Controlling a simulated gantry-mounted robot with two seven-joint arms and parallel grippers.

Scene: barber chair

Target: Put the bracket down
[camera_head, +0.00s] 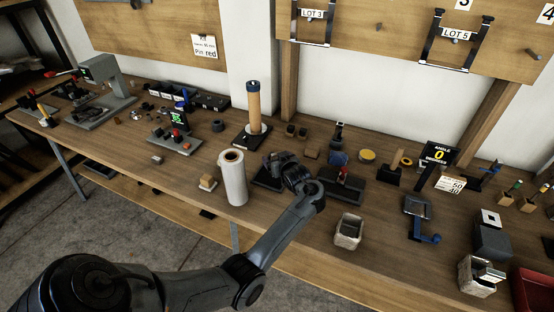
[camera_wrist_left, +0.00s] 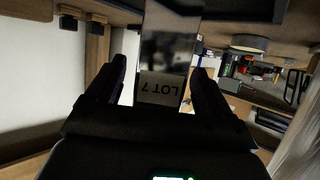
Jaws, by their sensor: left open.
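My left gripper (camera_head: 276,164) is over the middle of the workbench, beside a white roll. Its fingers are open in the left wrist view (camera_wrist_left: 160,75). A dark, shiny bracket (camera_wrist_left: 170,45) with a pale label reading LOT 7 stands between or just beyond the fingers, with a gap visible at each side. I cannot tell what it rests on, and I cannot make it out clearly in the head view. My right gripper is not in view.
The white roll (camera_head: 233,178) stands left of the gripper, and a wooden cylinder (camera_head: 254,106) on a dark base stands behind it. A small bin (camera_head: 348,231) is at the front right. Brackets labelled LOT 3 (camera_head: 312,26) and LOT 5 (camera_head: 455,42) hang on the board.

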